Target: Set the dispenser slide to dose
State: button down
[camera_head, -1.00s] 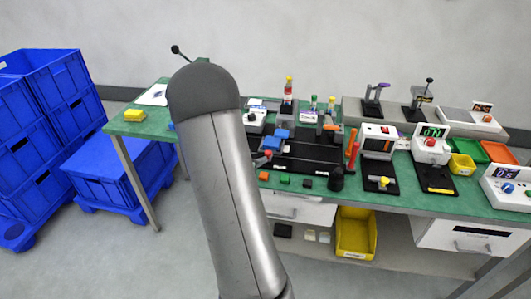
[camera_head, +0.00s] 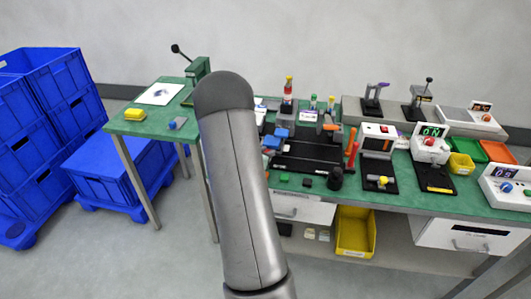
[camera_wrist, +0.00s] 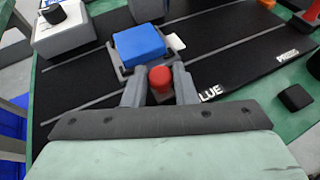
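A red knob (camera_wrist: 160,78) on a short stem shows in the wrist view, between the two fingers of my gripper (camera_wrist: 160,88). Whether the fingers touch the knob is not clear. Just beyond it a blue block (camera_wrist: 139,45) sits in a grey holder (camera_wrist: 116,68) on a black board (camera_wrist: 225,38) with grey lines and white lettering. No label in view reads as dispenser or dose, so I cannot tell for sure which part is the slide. In the head view my arm hides the gripper and the knob.
A small black block (camera_wrist: 295,97) lies at right. In the head view, blue crates (camera_head: 108,180) stand left and several devices crowd the green bench (camera_head: 455,198).

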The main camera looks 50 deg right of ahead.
jog(key=s+b, duration=0.1)
jog(key=s+d+b, duration=0.2)
jog(key=s, duration=0.1)
jog(key=shift+f, duration=0.15)
jog(key=shift+s+d, duration=0.1)
jog(key=shift+s, duration=0.15)
jog(key=shift+r, duration=0.2)
jog(key=c, duration=1.2)
grip_release()
jog(key=v, duration=1.7)
jog(key=shift+w+a, duration=0.1)
jog(key=shift+a, duration=0.2)
